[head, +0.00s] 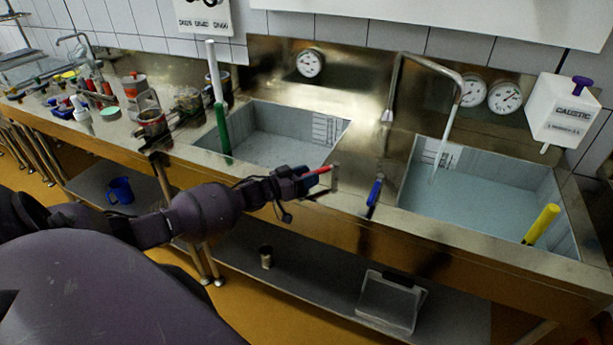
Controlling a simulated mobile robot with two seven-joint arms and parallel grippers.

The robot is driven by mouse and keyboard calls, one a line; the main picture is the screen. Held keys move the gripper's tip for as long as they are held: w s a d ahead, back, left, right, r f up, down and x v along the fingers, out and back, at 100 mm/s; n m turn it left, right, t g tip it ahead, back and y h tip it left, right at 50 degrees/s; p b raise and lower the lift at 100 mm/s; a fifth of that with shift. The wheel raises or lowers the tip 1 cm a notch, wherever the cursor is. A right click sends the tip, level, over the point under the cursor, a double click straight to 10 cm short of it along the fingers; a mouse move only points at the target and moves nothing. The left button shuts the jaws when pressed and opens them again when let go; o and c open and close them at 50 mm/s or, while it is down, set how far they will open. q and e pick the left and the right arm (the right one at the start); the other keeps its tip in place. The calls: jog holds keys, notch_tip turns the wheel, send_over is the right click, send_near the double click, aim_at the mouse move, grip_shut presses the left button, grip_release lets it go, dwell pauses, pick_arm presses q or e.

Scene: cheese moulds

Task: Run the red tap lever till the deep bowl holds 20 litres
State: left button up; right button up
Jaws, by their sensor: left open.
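The red tap lever (319,170) stands at the front rim between two sunken bowls. My left gripper (305,180) is at it, with open fingers close around or beside the lever; contact cannot be told. Which is deeper is not clear. A steel tap spout (430,65) bends over the right bowl, with a pale thin line below it that may be water. A blue lever (374,193) is right of the red one. My right gripper is out of view.
A green-and-white upright rod (218,110) stands at the left bowl, and a yellow handle (541,223) in the right bowl. Round gauges (309,63) hang behind. A white Calistic box (562,110) is at far right. Jars and tools crowd the counter's left.

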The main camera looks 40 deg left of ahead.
pick_arm(q)
jog(key=v, duration=1)
jog(key=shift+s+a, duration=0.15)
jog(key=shift+s, duration=0.2)
dwell(0.5)
dwell(0.7)
dwell(0.6)
dwell(0.6)
